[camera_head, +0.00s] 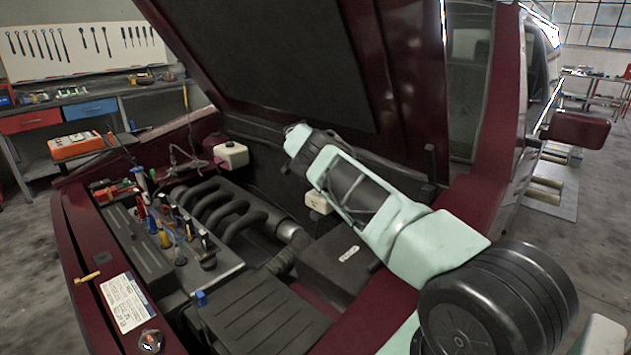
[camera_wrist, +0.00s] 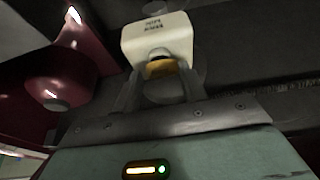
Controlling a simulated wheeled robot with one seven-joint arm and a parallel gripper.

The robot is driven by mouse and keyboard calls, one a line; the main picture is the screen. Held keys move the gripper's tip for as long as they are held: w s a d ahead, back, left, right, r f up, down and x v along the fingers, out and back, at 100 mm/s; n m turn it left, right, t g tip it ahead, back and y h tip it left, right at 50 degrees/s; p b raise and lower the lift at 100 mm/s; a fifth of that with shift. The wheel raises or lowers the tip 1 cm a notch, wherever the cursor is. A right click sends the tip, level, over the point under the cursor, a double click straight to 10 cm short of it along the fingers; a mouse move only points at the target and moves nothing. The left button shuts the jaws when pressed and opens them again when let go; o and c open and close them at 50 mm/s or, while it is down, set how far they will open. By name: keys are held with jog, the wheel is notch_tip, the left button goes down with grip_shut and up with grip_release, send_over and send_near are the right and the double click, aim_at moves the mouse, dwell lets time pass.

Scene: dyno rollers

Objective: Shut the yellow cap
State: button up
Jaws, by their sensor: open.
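The yellow cap (camera_wrist: 160,69) shows in the wrist view on the near face of a white reservoir (camera_wrist: 158,35) with dark print. A dark round part sits just above the cap, and a grey rounded shape sits just below it. My gripper (camera_wrist: 160,82) is open, with one finger on each side of the cap and nothing held. I cannot tell whether the fingers touch it. In the head view my arm reaches from the lower right over the engine bay. Its fingertips cannot be made out there, and the yellow cap is not clear.
A white reservoir (camera_head: 230,155) stands at the back of the engine bay; another white container (camera_head: 318,203) is partly hidden by my arm. The raised hood (camera_head: 270,60) hangs above. Several tools (camera_head: 165,215) stand on the left. A black box (camera_head: 335,262) lies below my arm.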

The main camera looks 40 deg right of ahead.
grip_shut()
jog(key=a+f+h+b, duration=0.1)
jog(key=b, duration=0.3)
jog(key=a+f+h+b, duration=0.1)
jog(key=h+b, duration=0.1)
jog(key=b, duration=0.2)
jog(key=shift+f, duration=0.4)
jog(key=h+b, duration=0.1)
jog(key=b, duration=0.2)
jog(key=shift+s+a+f+h, duration=0.1)
jog(key=shift+a+f+h, duration=0.15)
jog(key=shift+f+h, duration=0.15)
jog(key=shift+a+h+b, duration=0.1)
jog(key=shift+h+b, duration=0.2)
jog(key=shift+b, duration=0.2)
grip_release()
jog(key=shift+r, duration=0.1)
